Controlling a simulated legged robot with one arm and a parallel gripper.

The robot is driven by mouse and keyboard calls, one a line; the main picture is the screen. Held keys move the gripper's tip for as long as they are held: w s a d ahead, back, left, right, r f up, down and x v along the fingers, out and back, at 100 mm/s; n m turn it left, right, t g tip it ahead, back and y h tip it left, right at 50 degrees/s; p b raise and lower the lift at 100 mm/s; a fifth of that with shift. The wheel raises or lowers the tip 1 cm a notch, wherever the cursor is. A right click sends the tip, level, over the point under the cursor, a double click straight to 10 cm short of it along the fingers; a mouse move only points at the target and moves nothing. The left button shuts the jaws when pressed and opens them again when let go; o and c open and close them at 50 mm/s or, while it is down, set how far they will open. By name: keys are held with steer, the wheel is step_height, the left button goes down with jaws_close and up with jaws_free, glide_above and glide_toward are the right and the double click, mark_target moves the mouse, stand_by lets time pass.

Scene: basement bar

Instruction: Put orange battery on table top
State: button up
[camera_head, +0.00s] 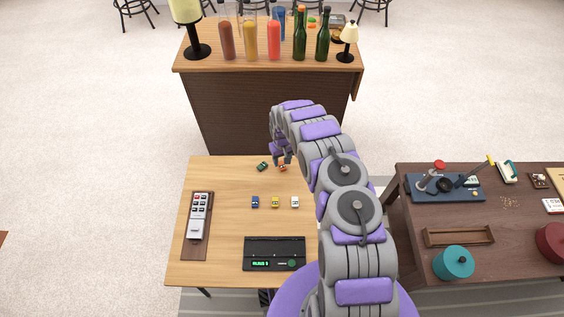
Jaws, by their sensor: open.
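My gripper (282,160) hangs at the end of my purple-and-grey arm, over the far part of the light wooden table (225,225). It is open. A small orange-red item (283,168) sits right at the fingertips, partly covered by them; it looks like a small toy car, and I cannot tell whether it touches the fingers. I cannot make out an orange battery for certain. Small orange and green items (312,24) lie among the bottles on the bar counter (205,66), too small to identify.
Small toy cars in green (262,167), blue (255,202), yellow (275,202) and white (295,202) stand on the table. A dark cluttered table (410,210) stands right. The table's left middle is clear.

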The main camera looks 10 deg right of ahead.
step_height(320, 180, up, 9)
steer(key=p, duration=0.2)
step_height(320, 180, up, 15)
glide_above(282, 165)
steer(key=s+d, duration=0.3)
steer(key=s, duration=0.2)
steer(key=s+r+m+h, duration=0.1)
steer(key=s+r+m, duration=0.1)
steer(key=s+r, duration=1)
steer(key=s+a+r, duration=0.1)
steer(key=s+r, duration=0.3)
steer(key=s, duration=0.6)
steer(key=s+a+r+g, duration=0.1)
steer(key=s+r, duration=0.3)
steer(key=s, duration=0.7)
steer(key=s+a+r+y, duration=0.1)
steer(key=s+r, duration=0.4)
steer(key=s, duration=0.6)
steer(key=shift+s+g, duration=0.15)
steer(key=shift+g, duration=0.25)
steer(key=shift+o, duration=0.4)
